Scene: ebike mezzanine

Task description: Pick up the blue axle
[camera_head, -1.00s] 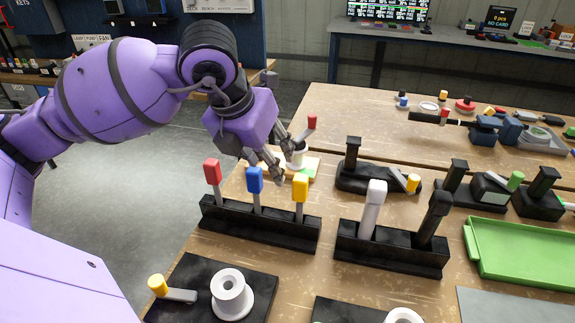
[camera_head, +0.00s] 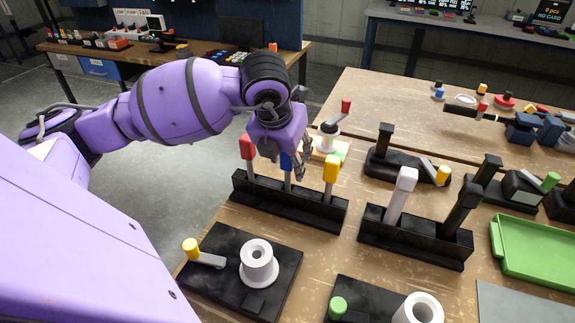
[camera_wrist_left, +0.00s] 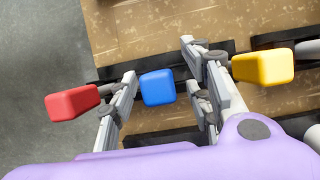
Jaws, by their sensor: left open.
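The blue axle (camera_head: 287,165) stands upright in a black rack (camera_head: 290,203), between a red-topped axle (camera_head: 247,147) and a yellow-topped axle (camera_head: 331,169). My left gripper (camera_head: 294,158) is above and just behind the rack, partly hiding the blue top. In the left wrist view the blue top (camera_wrist_left: 157,87) sits between the open fingers of my left gripper (camera_wrist_left: 165,92), apart from both. The red top (camera_wrist_left: 72,103) is outside the left finger, and the yellow top (camera_wrist_left: 263,68) is outside the right finger. My right gripper is not in view.
A second black rack (camera_head: 416,238) with a white and a black handle stands to the right. Black bases with white spools (camera_head: 258,262) lie in front. A green tray (camera_head: 537,250) is at the right. A spool with a red handle stands behind the gripper.

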